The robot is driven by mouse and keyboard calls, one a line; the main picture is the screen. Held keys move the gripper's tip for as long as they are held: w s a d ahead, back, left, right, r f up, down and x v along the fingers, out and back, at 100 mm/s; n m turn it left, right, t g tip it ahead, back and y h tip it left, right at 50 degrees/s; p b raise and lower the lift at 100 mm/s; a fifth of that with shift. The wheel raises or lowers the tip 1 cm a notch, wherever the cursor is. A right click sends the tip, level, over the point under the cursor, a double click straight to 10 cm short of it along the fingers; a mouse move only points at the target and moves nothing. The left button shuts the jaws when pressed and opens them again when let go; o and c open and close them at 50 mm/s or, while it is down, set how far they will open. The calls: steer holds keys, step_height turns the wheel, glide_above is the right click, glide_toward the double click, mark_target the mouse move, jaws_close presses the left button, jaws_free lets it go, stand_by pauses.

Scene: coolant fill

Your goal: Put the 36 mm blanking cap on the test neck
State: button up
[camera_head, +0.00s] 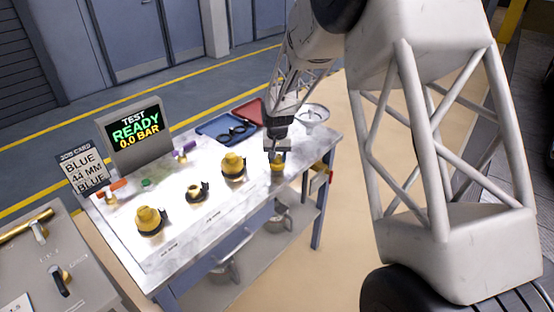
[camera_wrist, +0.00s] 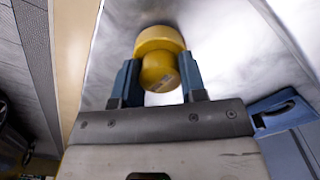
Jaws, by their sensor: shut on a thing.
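My gripper (camera_head: 278,150) is over the right part of the bench top, pointing down. It is shut on a yellow stepped cap (camera_wrist: 160,72), with one blue-grey finger on each side of the narrower part. In the head view the yellow cap (camera_head: 278,165) shows just below the fingers, at or close to the bench top; I cannot tell whether it touches. A smaller brass neck (camera_head: 196,190) with a dark collar stands left of the gripper. Two larger yellow-topped fittings stand on the bench, one at front left (camera_head: 150,217) and one nearer the gripper (camera_head: 233,164). Sizes cannot be read.
A blue tray (camera_head: 215,136) with dark rings, a red tray (camera_head: 250,112) and a pale round dish (camera_head: 312,114) lie along the back. A test screen (camera_head: 135,134) reads READY, 0.0 BAR. A job card (camera_head: 82,170) reads BLUE, 44 MM, BLUE.

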steer(key=shift+r, duration=0.5)
steer(key=shift+s+r, duration=0.15)
steer(key=shift+r, duration=0.75)
steer(key=s+d+r, duration=0.1)
steer(key=s+d, duration=0.1)
steer(key=s, duration=1.3)
steer(key=shift+s+d+r, duration=0.15)
steer(key=shift+s+d, duration=0.05)
steer(key=shift+s, duration=0.1)
